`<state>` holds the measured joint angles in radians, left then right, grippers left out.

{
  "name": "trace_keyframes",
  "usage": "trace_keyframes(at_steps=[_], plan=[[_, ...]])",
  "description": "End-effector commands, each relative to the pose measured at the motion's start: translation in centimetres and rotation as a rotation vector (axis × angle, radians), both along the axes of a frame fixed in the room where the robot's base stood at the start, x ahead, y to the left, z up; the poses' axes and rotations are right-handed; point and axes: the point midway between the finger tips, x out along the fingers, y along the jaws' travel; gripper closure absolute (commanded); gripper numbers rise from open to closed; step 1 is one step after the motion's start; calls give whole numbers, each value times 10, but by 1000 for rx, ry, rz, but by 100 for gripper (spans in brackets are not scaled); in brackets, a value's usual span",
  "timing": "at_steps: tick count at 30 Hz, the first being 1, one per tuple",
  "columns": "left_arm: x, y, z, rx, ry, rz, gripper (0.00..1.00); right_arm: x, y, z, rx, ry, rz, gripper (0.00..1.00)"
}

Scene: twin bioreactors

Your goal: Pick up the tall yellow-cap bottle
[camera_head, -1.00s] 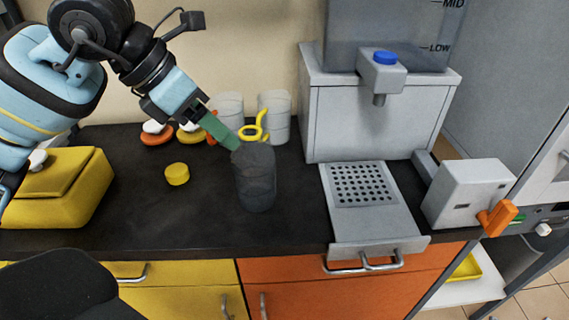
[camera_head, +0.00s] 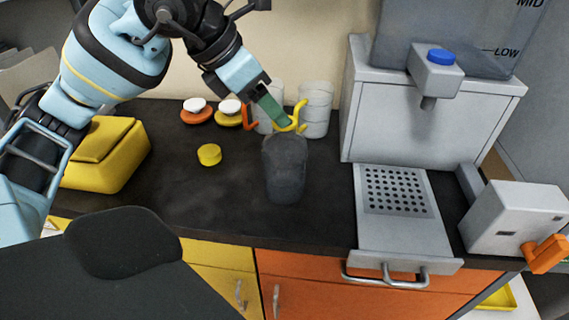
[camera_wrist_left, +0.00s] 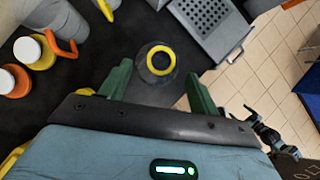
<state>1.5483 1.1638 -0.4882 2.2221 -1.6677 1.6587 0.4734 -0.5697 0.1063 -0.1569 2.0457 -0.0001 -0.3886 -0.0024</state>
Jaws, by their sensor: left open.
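The tall clear bottle (camera_head: 285,172) looks dark against the counter and stands upright near its front edge. In the left wrist view a yellow ring (camera_wrist_left: 160,60) shows on top of the bottle. My left gripper (camera_head: 275,112) is just above and behind the bottle's top in the head view. In the left wrist view its green fingers (camera_wrist_left: 160,88) are spread apart, with the bottle beyond and between them. They look apart from it. A loose squat yellow cap (camera_head: 209,154) lies on the counter to the left.
Two clear jugs (camera_head: 316,115) with orange and yellow handles stand close behind the bottle. White-topped orange and yellow pieces (camera_head: 197,112) sit left of them. A yellow box (camera_head: 105,160) is at left. A dispenser with a perforated tray (camera_head: 398,190) stands at right.

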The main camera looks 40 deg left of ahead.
Motion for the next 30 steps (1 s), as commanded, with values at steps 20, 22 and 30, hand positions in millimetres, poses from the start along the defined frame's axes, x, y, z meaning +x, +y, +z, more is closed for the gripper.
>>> trace_keyframes(at_steps=[20,22,30], plan=[[20,-11,-41,-1,2,-1,43,6,-1,0,-2,-13,3,0],[20,-11,-41,-1,2,-1,52,6,-1,0,-2,-11,4,0],[20,-11,-40,0,1,-1,88,3,-2,0,-3,-8,4,0]])
